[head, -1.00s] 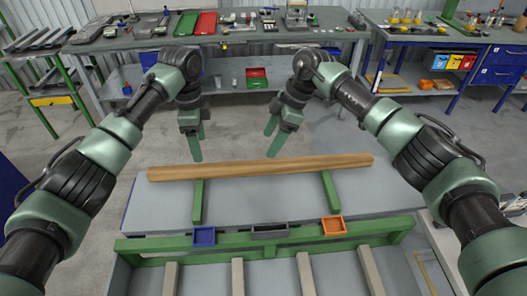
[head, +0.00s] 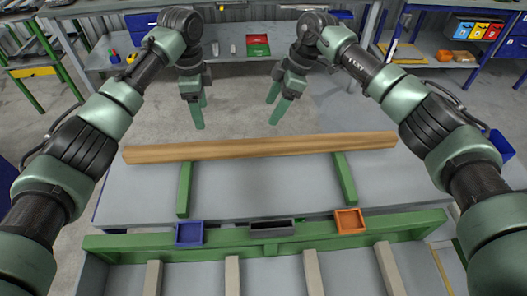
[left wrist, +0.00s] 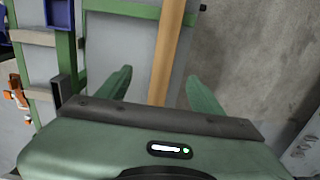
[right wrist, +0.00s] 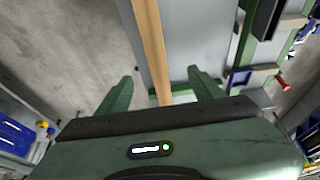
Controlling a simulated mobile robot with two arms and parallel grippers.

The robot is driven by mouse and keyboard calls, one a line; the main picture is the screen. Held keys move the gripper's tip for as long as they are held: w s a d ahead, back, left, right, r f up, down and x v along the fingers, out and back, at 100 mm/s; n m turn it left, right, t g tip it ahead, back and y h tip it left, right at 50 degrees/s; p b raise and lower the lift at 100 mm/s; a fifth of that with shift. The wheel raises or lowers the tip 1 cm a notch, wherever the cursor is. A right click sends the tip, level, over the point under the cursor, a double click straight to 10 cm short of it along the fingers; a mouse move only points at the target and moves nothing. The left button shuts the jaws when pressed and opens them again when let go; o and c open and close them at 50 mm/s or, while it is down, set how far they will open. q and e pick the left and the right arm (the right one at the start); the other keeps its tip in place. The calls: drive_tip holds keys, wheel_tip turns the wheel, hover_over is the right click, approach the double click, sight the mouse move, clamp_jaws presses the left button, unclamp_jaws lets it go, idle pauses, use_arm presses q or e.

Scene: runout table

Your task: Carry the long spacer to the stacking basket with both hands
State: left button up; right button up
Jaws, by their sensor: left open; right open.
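The long spacer (head: 262,147) is a straight wooden bar. It lies crosswise over two green support arms (head: 184,190) at the far side of the grey table. My left gripper (head: 200,113) is open and empty, above and beyond the bar, left of its middle. My right gripper (head: 275,106) is open and empty, also beyond the bar, near its middle. The spacer shows between the open fingers in the left wrist view (left wrist: 168,45) and in the right wrist view (right wrist: 151,40), apart from them. I cannot tell which thing is the stacking basket.
A green rail (head: 350,237) runs along the near side, carrying a blue bin (head: 190,235), a dark grey bin (head: 272,229) and an orange bin (head: 350,221). Several pale slats (head: 313,272) lie nearer. Beyond the bar is open floor (head: 140,110), then a workbench shelf (head: 225,65).

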use_arm(q)
drive_tip(key=b, duration=0.7)
hover_over(210, 146)
wheel_tip(210, 146, down, 9)
drive_tip(key=shift+f, duration=0.1)
use_arm(e)
approach(264, 143)
drive_tip(key=shift+x, duration=1.25)
use_arm(q)
drive_tip(key=shift+f+b, duration=0.25)
drive_tip(key=shift+b, duration=0.3)
use_arm(e)
drive_tip(key=shift+w+f, duration=0.1)
drive_tip(key=shift+f, duration=0.15)
use_arm(q)
drive_tip(key=shift+f, duration=3.85)
use_arm(e)
drive_tip(key=shift+x, duration=3.85)
use_arm(q)
clamp_jaws()
use_arm(e)
clamp_jaws()
